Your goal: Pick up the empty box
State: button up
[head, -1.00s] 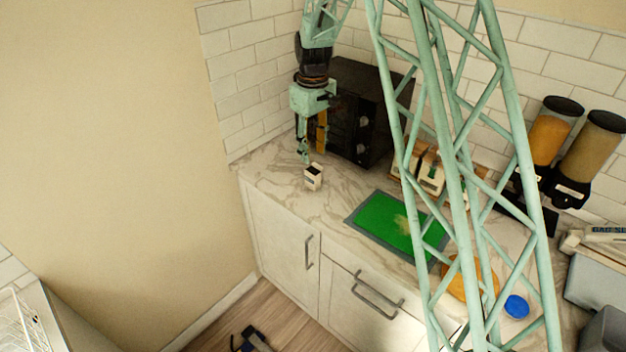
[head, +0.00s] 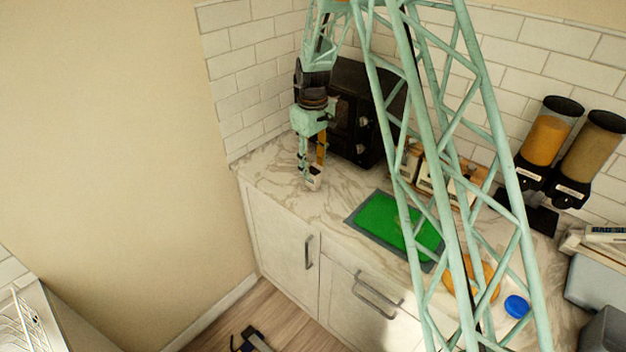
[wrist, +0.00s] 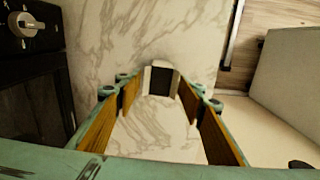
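The empty box (head: 314,182) is small and white with a dark opening, and it stands on the marble counter near the front edge. In the wrist view the box (wrist: 151,80) shows its dark inside and pale walls, lying between the two fingertips. My gripper (head: 312,174) points down right over the box, and in the head view its fingers partly hide it. In the wrist view my gripper (wrist: 162,90) is open, with a visible gap on each side of the box. I cannot tell how far down the fingers reach beside it.
A black oven (head: 355,115) stands close behind my gripper, and its knob (wrist: 28,25) shows in the wrist view. A green cutting mat (head: 385,222) lies to the right, with a blue lid (head: 516,306) beyond. The tiled wall and counter edge bound the left side.

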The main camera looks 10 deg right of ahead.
aim_at(313, 171)
jog(key=shift+f, duration=0.1)
jog(key=shift+f, duration=2.5)
jog(key=shift+c, duration=0.3)
jog(key=c, duration=0.7)
